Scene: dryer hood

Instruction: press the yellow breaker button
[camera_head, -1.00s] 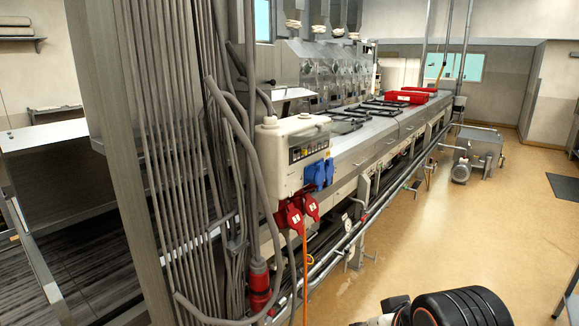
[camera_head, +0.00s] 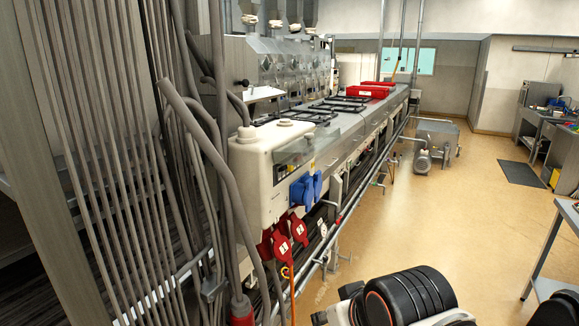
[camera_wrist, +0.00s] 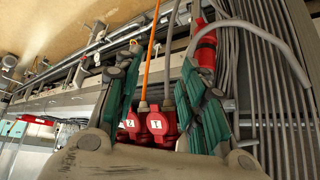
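A cream breaker box (camera_head: 255,178) stands among grey conduits in the head view. Its front carries a dark breaker panel under a clear cover (camera_head: 292,150), seen at a steep angle. I cannot make out a yellow button on it. Blue sockets (camera_head: 306,188) and red sockets (camera_head: 290,232) are mounted on the box. In the wrist view my gripper (camera_wrist: 160,60) is open and empty, its teal-padded fingers spread apart. The red sockets (camera_wrist: 150,124) show between the fingers, beyond the gripper base. My gripper does not show in the head view.
Thick grey conduits (camera_head: 120,170) fill the left side. An orange cable (camera_head: 292,300) hangs below the red sockets. The long machine (camera_head: 350,125) with red trays (camera_head: 370,90) runs away behind the box. The floor (camera_head: 440,210) to its right is mostly open.

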